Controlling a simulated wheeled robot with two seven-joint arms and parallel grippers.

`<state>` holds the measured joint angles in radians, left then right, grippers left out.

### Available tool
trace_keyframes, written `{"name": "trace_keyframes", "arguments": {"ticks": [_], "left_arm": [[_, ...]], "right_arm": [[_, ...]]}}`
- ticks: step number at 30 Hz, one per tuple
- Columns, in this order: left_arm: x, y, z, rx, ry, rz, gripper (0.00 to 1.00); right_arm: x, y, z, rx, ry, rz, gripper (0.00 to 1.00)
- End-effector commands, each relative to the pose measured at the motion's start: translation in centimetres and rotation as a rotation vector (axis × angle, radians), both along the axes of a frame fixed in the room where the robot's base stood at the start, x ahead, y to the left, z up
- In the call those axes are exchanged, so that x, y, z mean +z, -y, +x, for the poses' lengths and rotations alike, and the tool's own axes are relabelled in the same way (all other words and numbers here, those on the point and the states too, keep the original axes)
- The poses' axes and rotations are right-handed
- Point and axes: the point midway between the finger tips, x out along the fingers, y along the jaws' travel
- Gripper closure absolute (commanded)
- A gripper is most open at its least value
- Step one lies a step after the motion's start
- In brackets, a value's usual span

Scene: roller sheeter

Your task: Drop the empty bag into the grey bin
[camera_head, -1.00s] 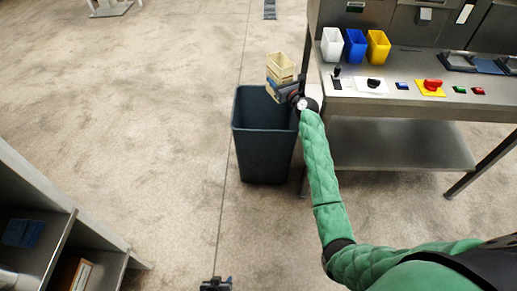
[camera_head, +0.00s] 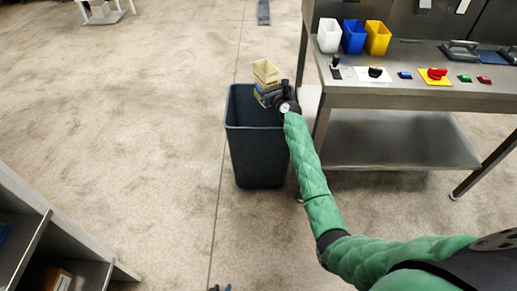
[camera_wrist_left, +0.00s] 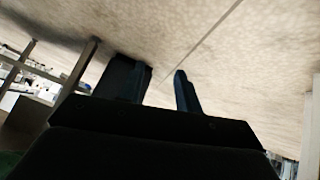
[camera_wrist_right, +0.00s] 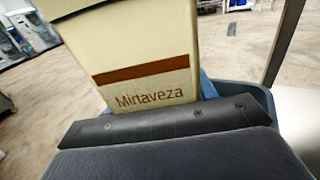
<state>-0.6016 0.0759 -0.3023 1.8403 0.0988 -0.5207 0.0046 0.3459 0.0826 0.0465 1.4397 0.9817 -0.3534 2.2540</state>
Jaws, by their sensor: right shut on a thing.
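The empty bag (camera_head: 266,72) is cream, stiff and open-topped. In the right wrist view the bag (camera_wrist_right: 150,45) has a brown band and the word "Mirtaveza". My right gripper (camera_head: 272,96) is shut on its lower part and holds it upright above the back of the bin's opening. My left gripper (camera_head: 220,288) barely shows at the bottom edge. In the left wrist view its fingers (camera_wrist_left: 161,72) are apart with nothing between them.
A steel bench (camera_head: 420,98) stands right of the bin, with a lower shelf (camera_head: 400,140). White (camera_head: 329,36), blue (camera_head: 354,37) and yellow (camera_head: 377,38) containers stand on it. A shelf unit (camera_head: 60,225) is at lower left. The floor left of the bin is clear.

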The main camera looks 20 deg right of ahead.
Motion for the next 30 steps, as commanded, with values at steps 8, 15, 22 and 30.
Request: {"name": "trace_keyframes", "arguments": {"ticks": [8, 15, 22, 30], "left_arm": [[2.7, 0.4, 2.6, 0.01, 0.099, -0.019, 0.66], [4.6, 0.6, 4.5, 0.018, 0.178, -0.033, 0.66], [6.7, 0.8, 5.9, 0.026, 0.257, -0.048, 0.66], [9.7, 1.0, 8.0, 0.035, 0.357, -0.068, 0.66]], "right_arm": [[0.0, 0.0, 0.0, 0.0, 0.001, 0.0, 1.0], [-0.3, 0.0, 0.0, 0.0, 0.001, 0.0, 1.0], [-0.6, 0.0, 0.0, 0.0, 0.002, 0.0, 1.0], [-0.9, 0.0, 0.0, 0.0, 0.002, 0.0, 1.0]]}}
